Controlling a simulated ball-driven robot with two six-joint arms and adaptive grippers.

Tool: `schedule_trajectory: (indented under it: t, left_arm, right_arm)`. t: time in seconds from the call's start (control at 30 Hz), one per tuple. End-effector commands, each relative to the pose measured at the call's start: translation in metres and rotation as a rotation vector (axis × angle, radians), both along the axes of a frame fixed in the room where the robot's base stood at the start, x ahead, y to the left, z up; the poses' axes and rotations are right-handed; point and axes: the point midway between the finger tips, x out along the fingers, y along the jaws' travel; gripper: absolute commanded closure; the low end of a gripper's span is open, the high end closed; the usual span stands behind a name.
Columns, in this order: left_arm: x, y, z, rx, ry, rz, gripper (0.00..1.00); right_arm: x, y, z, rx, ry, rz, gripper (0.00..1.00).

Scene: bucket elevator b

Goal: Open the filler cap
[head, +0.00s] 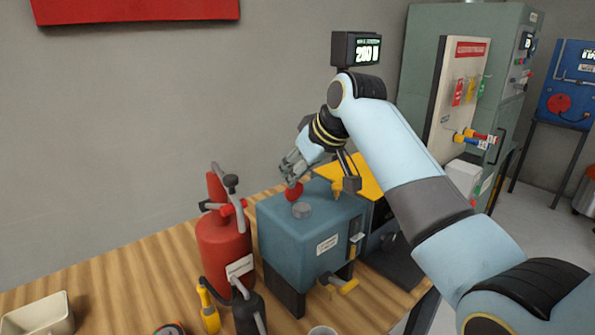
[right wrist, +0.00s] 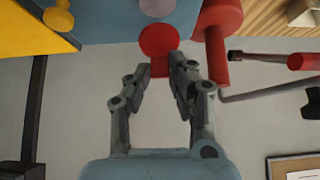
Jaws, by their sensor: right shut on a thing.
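A blue tank (head: 300,240) stands on the wooden bench. A small round red cap (head: 293,191) is at the tank's top, near its back edge. A round grey fitting (head: 302,209) sits on the tank top just in front of the red cap. My right gripper (head: 291,172) reaches down from above and behind and is shut on the red cap. In the right wrist view, the red cap (right wrist: 159,40) is at the fingertips of my right gripper (right wrist: 160,70). Whether the cap touches the tank is unclear. My left gripper is not in view.
A red cylinder (head: 222,250) with a lever stands left of the tank. A yellow-topped unit (head: 365,175) is behind it to the right. Small tools and a tray (head: 38,315) lie on the bench (head: 130,275).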

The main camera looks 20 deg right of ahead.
Motion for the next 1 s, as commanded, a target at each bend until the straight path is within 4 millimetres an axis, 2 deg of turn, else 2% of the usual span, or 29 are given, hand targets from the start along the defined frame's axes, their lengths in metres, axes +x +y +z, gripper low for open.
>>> schedule_trajectory:
  t: [0.03, 0.07, 0.2, 0.57, 0.67, 1.0]
  left_arm:
    - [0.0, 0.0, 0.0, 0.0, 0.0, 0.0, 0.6]
    - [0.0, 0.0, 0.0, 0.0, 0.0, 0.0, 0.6]
    - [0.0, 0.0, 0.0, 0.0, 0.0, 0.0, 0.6]
    - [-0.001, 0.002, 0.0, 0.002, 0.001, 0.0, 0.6]
    - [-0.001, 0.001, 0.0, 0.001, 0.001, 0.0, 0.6]
    - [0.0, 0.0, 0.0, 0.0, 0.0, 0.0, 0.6]
  right_arm:
    - [0.0, 0.0, 0.001, 0.001, -0.002, 0.0, 1.0]
    - [0.0, 0.0, 0.001, 0.001, -0.002, 0.0, 0.76]
    - [0.0, 0.0, 0.0, 0.001, -0.002, 0.0, 0.58]
    - [-0.003, -0.002, 0.006, 0.001, -0.004, -0.001, 0.58]
    - [-0.012, -0.005, 0.018, 0.0, -0.004, 0.0, 0.58]
    - [-0.054, -0.02, 0.076, -0.001, -0.006, 0.0, 0.58]
